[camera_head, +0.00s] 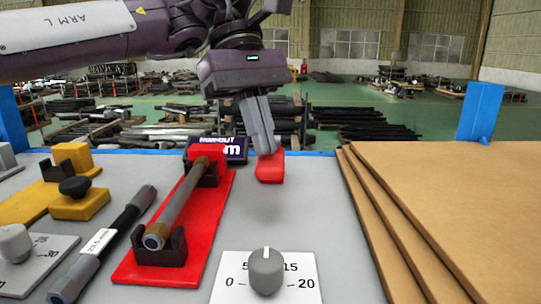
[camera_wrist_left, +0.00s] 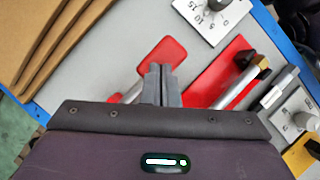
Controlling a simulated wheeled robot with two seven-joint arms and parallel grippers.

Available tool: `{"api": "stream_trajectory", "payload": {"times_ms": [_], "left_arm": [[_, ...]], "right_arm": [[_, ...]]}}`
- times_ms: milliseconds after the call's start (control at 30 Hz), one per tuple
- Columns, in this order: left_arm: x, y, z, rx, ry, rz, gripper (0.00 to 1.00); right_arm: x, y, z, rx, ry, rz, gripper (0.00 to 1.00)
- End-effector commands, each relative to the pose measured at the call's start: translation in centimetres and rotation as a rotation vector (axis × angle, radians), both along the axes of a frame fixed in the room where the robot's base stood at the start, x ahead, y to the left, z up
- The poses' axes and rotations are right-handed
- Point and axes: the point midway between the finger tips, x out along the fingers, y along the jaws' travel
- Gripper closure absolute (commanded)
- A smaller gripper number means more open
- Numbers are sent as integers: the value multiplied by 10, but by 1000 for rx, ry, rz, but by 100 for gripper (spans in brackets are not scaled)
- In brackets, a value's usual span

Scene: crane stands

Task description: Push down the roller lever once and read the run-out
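The red lever pad (camera_head: 270,170) sits behind the dial, and it also shows in the wrist view (camera_wrist_left: 165,52). My left gripper (camera_head: 266,153) has its two grey fingers pressed together, with nothing visible between them. The fingertips appear just above or at the pad in the head view; I cannot tell whether they touch. In the wrist view the left fingers (camera_wrist_left: 160,68) overlap the pad's lower edge. A brown shaft (camera_head: 188,200) lies in black cradles on a red base (camera_head: 215,210). My right gripper is not in view.
A white dial plate with a grey knob (camera_head: 266,271) stands in front. A black-and-grey tool (camera_head: 110,238), a yellow fixture (camera_head: 80,203) and another grey knob (camera_head: 15,243) are at left. Stacked brown boards (camera_head: 455,210) fill the right.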

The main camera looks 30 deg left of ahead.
Motion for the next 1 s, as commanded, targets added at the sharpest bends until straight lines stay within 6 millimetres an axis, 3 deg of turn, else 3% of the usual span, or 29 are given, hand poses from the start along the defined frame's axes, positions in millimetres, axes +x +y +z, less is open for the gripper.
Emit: {"api": "stream_trajectory", "payload": {"times_ms": [33, 133, 367, 633, 1000], "left_arm": [[0, 0, -14, 0, 2, 0, 100], [0, 0, -19, 0, 2, 0, 100], [2, 3, -12, 0, 3, 2, 100], [13, 28, -2, 0, 4, 2, 100], [14, 29, 0, 0, 3, 1, 100]], "right_arm": [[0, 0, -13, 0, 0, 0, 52], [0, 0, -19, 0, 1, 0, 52], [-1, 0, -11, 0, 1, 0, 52], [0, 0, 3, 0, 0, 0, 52], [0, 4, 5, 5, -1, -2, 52]]}}
